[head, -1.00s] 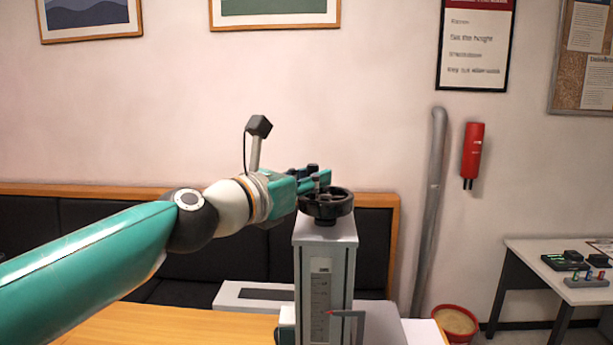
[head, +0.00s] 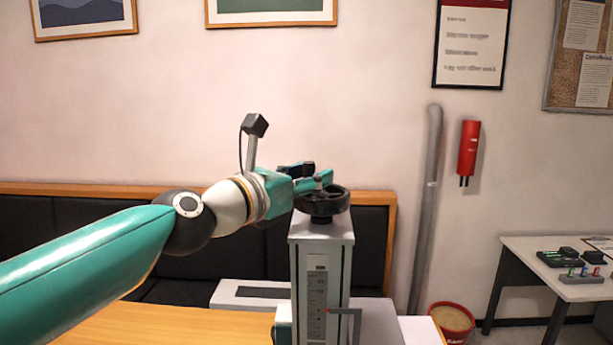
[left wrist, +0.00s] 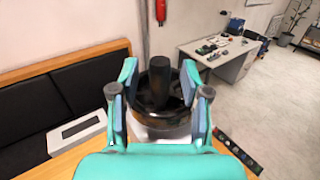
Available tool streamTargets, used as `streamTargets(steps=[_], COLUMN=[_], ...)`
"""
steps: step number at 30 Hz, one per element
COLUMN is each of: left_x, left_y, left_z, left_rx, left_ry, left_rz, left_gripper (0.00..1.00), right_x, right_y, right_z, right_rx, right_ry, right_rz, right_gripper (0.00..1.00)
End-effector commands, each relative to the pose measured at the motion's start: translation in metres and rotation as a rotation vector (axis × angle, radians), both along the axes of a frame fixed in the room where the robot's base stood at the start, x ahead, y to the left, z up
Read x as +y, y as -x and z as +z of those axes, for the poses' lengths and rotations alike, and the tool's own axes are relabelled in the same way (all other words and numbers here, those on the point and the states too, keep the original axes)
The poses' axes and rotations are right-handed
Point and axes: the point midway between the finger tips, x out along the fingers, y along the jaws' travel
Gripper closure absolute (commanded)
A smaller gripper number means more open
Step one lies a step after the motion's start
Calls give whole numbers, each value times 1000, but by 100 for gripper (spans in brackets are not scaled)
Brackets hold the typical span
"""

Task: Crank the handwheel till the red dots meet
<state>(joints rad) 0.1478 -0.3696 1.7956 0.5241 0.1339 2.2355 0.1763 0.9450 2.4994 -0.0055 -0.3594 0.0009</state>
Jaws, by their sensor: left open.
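The black handwheel (head: 325,208) sits flat on top of the grey column (head: 321,229) of the marker. My left gripper (head: 320,178) is open, just above the wheel's far left side. In the left wrist view its two teal fingers (left wrist: 159,75) stand apart on either side of the handwheel (left wrist: 160,116) and a dark upright cylinder on it; contact cannot be told. A small red pointer (head: 327,310) shows beside the scale (head: 316,285) on the column. No red dots can be made out. My right gripper is not in view.
The column stands at a wooden table (head: 170,325), with a white slotted box (head: 240,295) behind. A dark padded bench (head: 80,225) lines the wall. A desk (head: 540,258) with small devices and a red bucket (head: 453,320) are at the right.

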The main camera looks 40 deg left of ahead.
Motion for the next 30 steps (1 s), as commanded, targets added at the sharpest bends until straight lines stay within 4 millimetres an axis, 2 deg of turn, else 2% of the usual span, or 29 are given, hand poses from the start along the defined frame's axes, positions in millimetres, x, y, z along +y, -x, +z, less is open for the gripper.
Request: streamTargets(steps=[5, 12, 18, 24, 30], left_x=[-1, -5, -7, -10, -10], left_y=[21, 70, 102, 116, 117], left_z=[1, 0, -1, -2, -2], left_rx=[-3, -3, 0, 2, 2], left_ry=[-1, -1, 0, 0, 0], left_rz=[3, 4, 4, 0, -1], left_gripper=[54, 54, 54, 54, 54], right_x=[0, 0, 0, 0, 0], right_y=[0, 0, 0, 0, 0], right_z=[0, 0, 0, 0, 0], right_rx=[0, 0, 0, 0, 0], right_ry=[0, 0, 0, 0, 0], right_rz=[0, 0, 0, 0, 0], right_gripper=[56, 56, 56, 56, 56])
